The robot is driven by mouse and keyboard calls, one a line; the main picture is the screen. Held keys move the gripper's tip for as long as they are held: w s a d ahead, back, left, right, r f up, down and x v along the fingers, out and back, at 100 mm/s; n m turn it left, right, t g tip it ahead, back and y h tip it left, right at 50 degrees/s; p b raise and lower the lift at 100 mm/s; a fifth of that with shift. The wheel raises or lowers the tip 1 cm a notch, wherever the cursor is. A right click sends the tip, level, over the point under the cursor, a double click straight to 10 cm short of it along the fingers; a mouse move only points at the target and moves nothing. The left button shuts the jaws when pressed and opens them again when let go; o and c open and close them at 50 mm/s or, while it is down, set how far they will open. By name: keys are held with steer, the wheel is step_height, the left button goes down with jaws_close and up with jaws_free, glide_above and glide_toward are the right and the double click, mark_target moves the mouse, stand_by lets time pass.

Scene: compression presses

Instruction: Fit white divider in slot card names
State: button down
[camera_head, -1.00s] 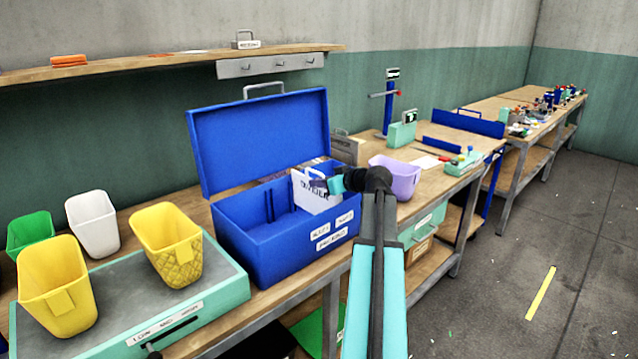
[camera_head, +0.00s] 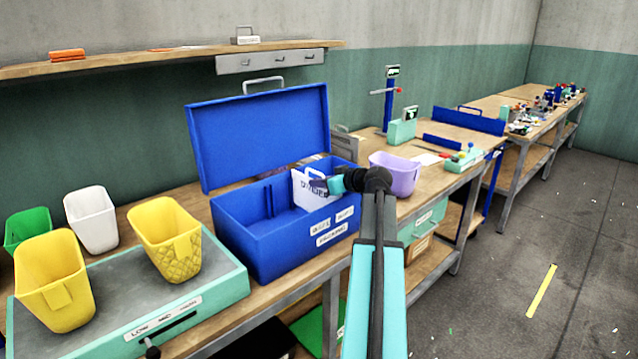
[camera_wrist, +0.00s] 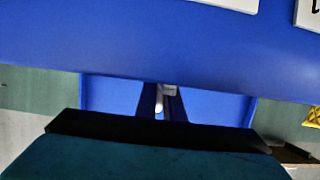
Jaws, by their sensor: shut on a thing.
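The white divider (camera_head: 306,193), with printed lettering on its face, is held by my gripper (camera_head: 320,184). My gripper is shut on its upper part. The divider stands roughly upright inside the right part of the open blue box (camera_head: 240,234); its lower edge is hidden behind the front wall, so I cannot tell whether it sits in a slot. Raised slot ribs (camera_head: 268,203) show on the box's inner back wall, left of the divider. In the wrist view a pale sliver of the divider (camera_wrist: 159,103) shows between my fingers (camera_wrist: 162,104).
The blue lid (camera_head: 262,135) stands open behind the box. A purple bin (camera_head: 396,178) is close right of my wrist. Yellow bins (camera_head: 52,280) and a white bin (camera_head: 92,220) stand left, around a teal-edged press (camera_head: 215,293). A shelf (camera_head: 130,66) runs above.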

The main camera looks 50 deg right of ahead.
steer(key=shift+f+b, duration=0.95)
steer(key=shift+f, duration=0.2)
steer(key=c, duration=1.8)
jaws_free()
steer(key=shift+s, duration=0.15)
steer(key=d+v, duration=0.1)
steer(key=v, duration=1.2)
steer(key=shift+s+a+b, duration=0.3)
steer(key=shift+a, duration=0.2)
steer(key=shift+r, duration=0.15)
